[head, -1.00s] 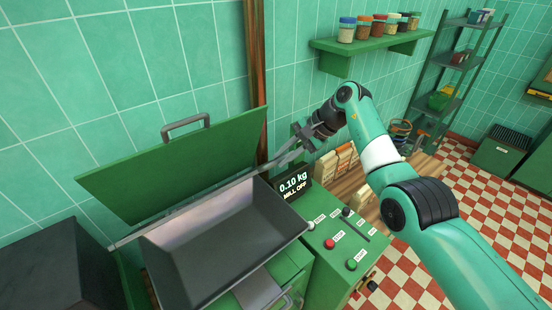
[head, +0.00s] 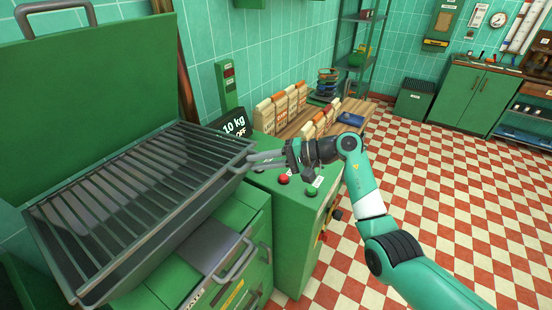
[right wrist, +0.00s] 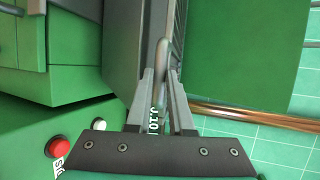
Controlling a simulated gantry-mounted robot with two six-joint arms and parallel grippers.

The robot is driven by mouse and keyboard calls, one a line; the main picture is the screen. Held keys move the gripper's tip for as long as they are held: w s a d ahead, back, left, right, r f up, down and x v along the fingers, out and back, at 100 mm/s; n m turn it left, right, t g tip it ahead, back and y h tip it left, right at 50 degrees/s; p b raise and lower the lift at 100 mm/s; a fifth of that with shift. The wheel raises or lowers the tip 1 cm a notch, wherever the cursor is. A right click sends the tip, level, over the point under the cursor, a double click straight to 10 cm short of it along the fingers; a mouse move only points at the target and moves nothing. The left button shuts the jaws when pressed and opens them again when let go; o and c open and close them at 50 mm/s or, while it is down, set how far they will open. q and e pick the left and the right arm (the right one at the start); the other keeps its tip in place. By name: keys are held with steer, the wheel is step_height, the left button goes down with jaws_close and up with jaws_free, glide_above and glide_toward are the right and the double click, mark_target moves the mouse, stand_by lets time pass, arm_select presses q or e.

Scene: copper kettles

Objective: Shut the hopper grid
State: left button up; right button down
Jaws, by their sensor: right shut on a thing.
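The hopper grid (head: 135,200), a dark frame of parallel bars, lies across the top of the grey hopper (head: 165,240) at the left of the head view. I cannot tell if its front edge touches the rim all along. My right gripper (head: 253,161) is at the grid's right end, fingers pointing left. In the right wrist view the right gripper (right wrist: 161,78) is shut on a rounded grey part of the grid (right wrist: 162,50). The green lid (head: 95,90) stands raised behind the hopper, its handle on top. My left gripper is not in view.
Below my right gripper is a green control box with a red button (head: 283,179). A drawer handle (head: 235,258) sticks out under the hopper. A wooden table (head: 300,125) holds several packets. The checkered floor (head: 440,180) at right is open.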

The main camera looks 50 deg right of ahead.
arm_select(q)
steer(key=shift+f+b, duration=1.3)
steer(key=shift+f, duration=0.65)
arm_select(e)
steer(key=shift+s+d+f, duration=0.1)
steer(key=shift+f, duration=1.35)
steer(key=shift+s+f, duration=0.1)
steer(key=shift+f, duration=1.3)
steer(key=c, duration=0.8)
jaws_free()
steer(key=shift+r, duration=0.2)
